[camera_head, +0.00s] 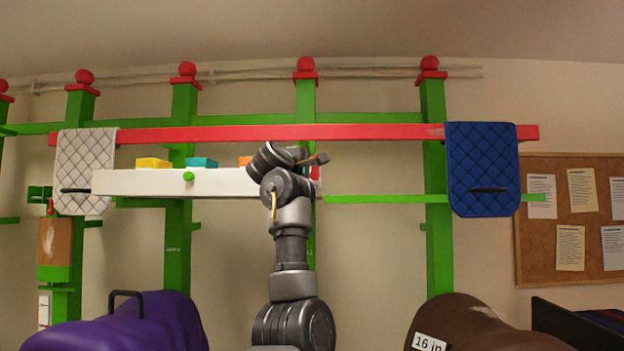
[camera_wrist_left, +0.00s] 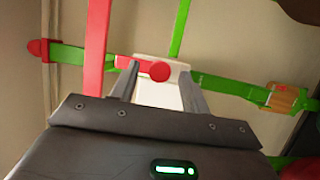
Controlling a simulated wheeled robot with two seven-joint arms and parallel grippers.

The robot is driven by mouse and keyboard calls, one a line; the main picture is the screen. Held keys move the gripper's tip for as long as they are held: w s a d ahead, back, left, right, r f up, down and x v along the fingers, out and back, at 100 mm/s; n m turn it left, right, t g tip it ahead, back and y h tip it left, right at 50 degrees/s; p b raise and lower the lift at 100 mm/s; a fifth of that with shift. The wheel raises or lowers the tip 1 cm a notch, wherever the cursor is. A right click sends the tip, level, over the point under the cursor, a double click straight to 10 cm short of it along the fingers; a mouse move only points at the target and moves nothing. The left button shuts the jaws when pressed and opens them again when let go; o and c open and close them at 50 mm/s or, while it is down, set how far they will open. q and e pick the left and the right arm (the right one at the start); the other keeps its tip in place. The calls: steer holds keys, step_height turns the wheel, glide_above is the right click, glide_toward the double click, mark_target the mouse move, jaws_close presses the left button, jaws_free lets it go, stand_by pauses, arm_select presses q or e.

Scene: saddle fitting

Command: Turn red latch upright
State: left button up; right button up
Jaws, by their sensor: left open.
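The red latch (camera_head: 315,173) is at the right end of the white shelf box (camera_head: 140,183), mostly hidden behind my left gripper (camera_head: 306,160) in the head view. In the left wrist view the latch (camera_wrist_left: 132,63) is a short red bar with a round red knob (camera_wrist_left: 160,71) at one end. It runs roughly along the green post behind it. My left gripper (camera_wrist_left: 161,88) is open, with the latch and knob showing between its two fingers in the picture. I cannot tell whether a finger touches it. My right gripper is not in view.
A long red rail (camera_head: 270,133) runs just above the box. Yellow (camera_head: 153,163) and teal (camera_head: 201,162) blocks sit on the box. A white pad (camera_head: 85,165) and blue pad (camera_head: 481,168) hang on the rail. Purple (camera_head: 145,325) and brown (camera_head: 470,325) saddles stand in front.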

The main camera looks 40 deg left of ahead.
arm_select(q)
steer(key=b+v, duration=0.5)
steer(key=v, duration=0.5)
